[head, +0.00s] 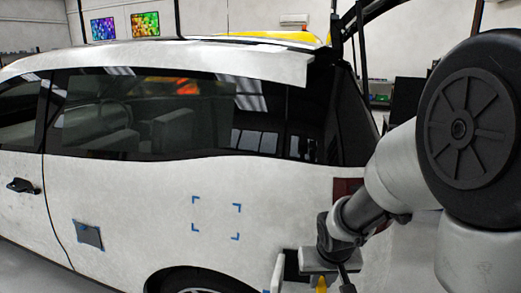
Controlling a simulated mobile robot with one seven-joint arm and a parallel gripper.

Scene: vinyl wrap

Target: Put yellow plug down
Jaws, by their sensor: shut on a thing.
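My gripper (322,275) is at the bottom of the head view, right of centre, in front of the white car's rear side. A yellow piece, which looks like the yellow plug (321,285), shows between its fingers. The gripper is shut on it. The lower part of the plug and the fingertips are cut off by the frame's bottom edge. I cannot tell whether the plug touches anything else.
The white car (150,190) fills most of the view. Blue corner marks (237,236) and a grey patch (89,235) are on its side. A white upright flap-like piece (276,272) and a dark area (292,265) are just left of my gripper.

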